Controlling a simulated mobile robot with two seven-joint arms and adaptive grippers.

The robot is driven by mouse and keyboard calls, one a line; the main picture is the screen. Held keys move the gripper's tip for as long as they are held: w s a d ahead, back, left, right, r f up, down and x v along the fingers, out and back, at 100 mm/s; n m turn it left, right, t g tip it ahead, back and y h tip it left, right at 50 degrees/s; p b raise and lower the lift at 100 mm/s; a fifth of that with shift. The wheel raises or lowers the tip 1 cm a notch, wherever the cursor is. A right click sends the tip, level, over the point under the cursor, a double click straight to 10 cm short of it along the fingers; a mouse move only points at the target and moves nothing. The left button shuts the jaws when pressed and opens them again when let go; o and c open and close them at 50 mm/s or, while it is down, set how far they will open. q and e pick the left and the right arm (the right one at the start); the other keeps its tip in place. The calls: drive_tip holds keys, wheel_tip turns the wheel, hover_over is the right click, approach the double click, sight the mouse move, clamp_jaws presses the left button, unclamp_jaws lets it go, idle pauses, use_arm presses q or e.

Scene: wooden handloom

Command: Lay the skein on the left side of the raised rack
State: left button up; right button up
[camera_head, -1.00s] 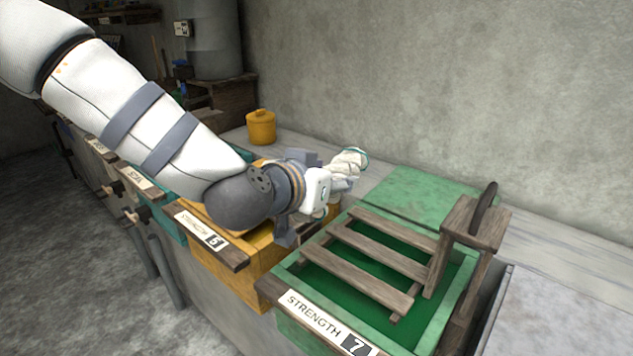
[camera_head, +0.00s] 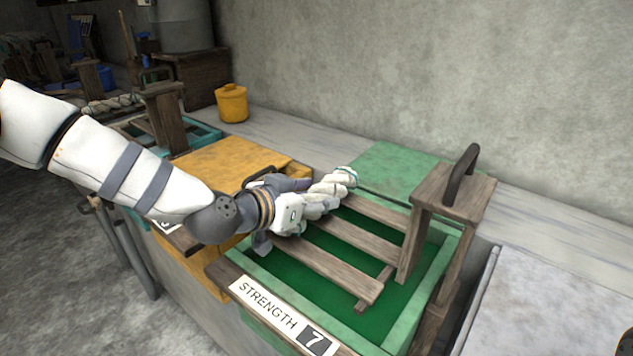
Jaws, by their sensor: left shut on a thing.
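The skein (camera_head: 325,193) is a twisted white bundle with a greenish tie at its far end. My left gripper (camera_head: 298,208) is shut on it and holds it at the left end of the raised rack (camera_head: 345,241). The rack has several wooden slats and a tall wooden post with a dark handle (camera_head: 461,176) on its right. It sits over the green vat (camera_head: 276,307) labelled "STRENGTH 7". I cannot tell whether the skein touches the slats. The gripper hides part of the skein and the rack's left end.
A yellow vat with a closed lid (camera_head: 215,163) stands left of the green one. Beyond it is a teal vat (camera_head: 206,134) with a wooden rack. A yellow pot (camera_head: 231,103) stands on the back ledge.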

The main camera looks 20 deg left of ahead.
use_arm(q)
drive_tip(key=shift+f, duration=0.85)
drive_tip(key=o, duration=1.3)
drive_tip(key=shift+o, duration=0.2)
drive_tip(key=shift+r, duration=0.1)
